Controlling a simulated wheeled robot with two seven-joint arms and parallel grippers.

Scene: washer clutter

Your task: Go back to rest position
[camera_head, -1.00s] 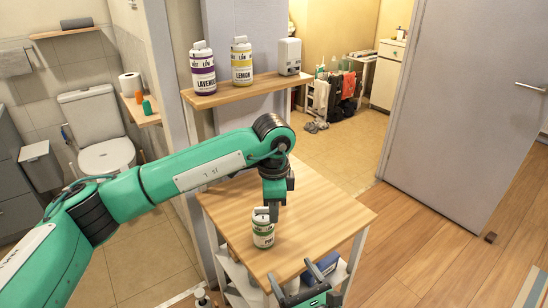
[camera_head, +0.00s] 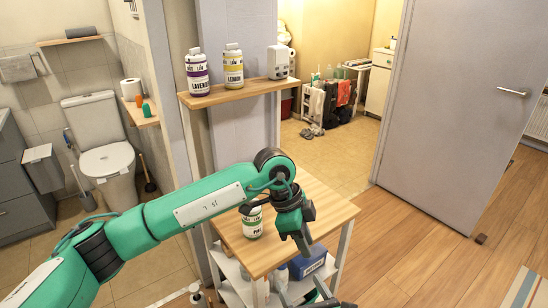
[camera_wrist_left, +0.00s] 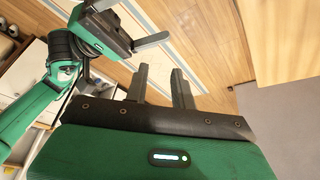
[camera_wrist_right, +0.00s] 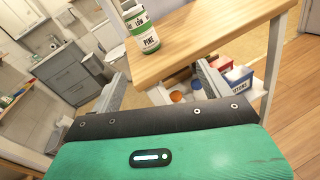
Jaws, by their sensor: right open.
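My left gripper (camera_head: 303,240) is over the right part of the small wooden table (camera_head: 325,208). In the left wrist view its two fingers (camera_wrist_left: 160,86) stand apart with nothing between them. My right gripper (camera_head: 308,300) is low at the bottom edge of the head view, in front of the table. In the right wrist view its fingers (camera_wrist_right: 160,85) are wide apart and empty. It also shows at the upper left of the left wrist view (camera_wrist_left: 125,25). A white and green PINE bottle (camera_head: 252,224) stands upright on the table, apart from both grippers; its top is partly hidden by my left arm.
A wall shelf (camera_head: 235,93) holds a purple LAVENDER bottle (camera_head: 197,75), a yellow LEMON bottle (camera_head: 233,68) and a white box (camera_head: 278,62). Below the tabletop, a shelf holds a blue box (camera_head: 308,263) and containers. The floor (camera_head: 410,245) at right is clear.

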